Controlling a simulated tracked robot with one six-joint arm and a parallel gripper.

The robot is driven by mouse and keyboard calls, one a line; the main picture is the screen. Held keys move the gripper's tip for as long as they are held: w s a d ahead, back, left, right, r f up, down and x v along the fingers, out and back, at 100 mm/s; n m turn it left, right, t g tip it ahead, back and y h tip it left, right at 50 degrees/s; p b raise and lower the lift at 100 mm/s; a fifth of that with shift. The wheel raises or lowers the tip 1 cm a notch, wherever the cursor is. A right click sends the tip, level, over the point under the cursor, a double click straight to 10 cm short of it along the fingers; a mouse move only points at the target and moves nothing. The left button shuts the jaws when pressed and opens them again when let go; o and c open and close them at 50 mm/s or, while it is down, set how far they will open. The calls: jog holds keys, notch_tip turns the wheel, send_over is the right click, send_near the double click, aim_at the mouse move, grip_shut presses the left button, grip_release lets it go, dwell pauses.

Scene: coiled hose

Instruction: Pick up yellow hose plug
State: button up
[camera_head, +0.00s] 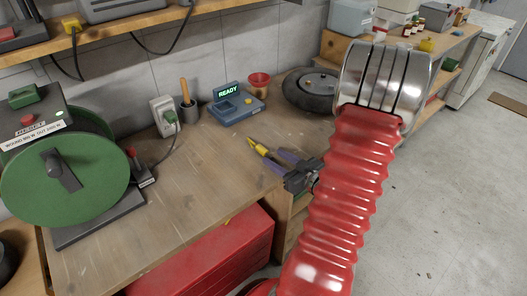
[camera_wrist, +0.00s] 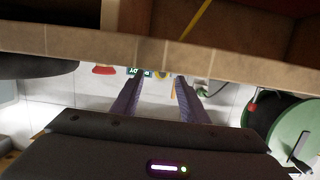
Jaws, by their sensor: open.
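A small yellow piece with a dark part, which looks like the yellow hose plug (camera_head: 258,147), shows in the head view on the wooden bench (camera_head: 190,185), just beyond my gripper's fingertips. My gripper (camera_head: 280,160) is open and low by the bench's right end, its purple fingers pointing toward the back wall. In the wrist view, which is upside down, my gripper (camera_wrist: 157,78) has its two fingers apart with nothing clearly held. A small yellow spot shows between them; I cannot tell if it is the plug.
A green reel (camera_head: 65,180) stands at the left of the bench. A red cabinet (camera_head: 205,262) sits below.

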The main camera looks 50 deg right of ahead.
aim_at(266, 153)
jog(key=shift+w+f, duration=0.15)
jog(key=shift+w, duration=0.4)
jog(key=shift+x, duration=2.55)
jog(key=shift+c, duration=0.4)
grip_shut()
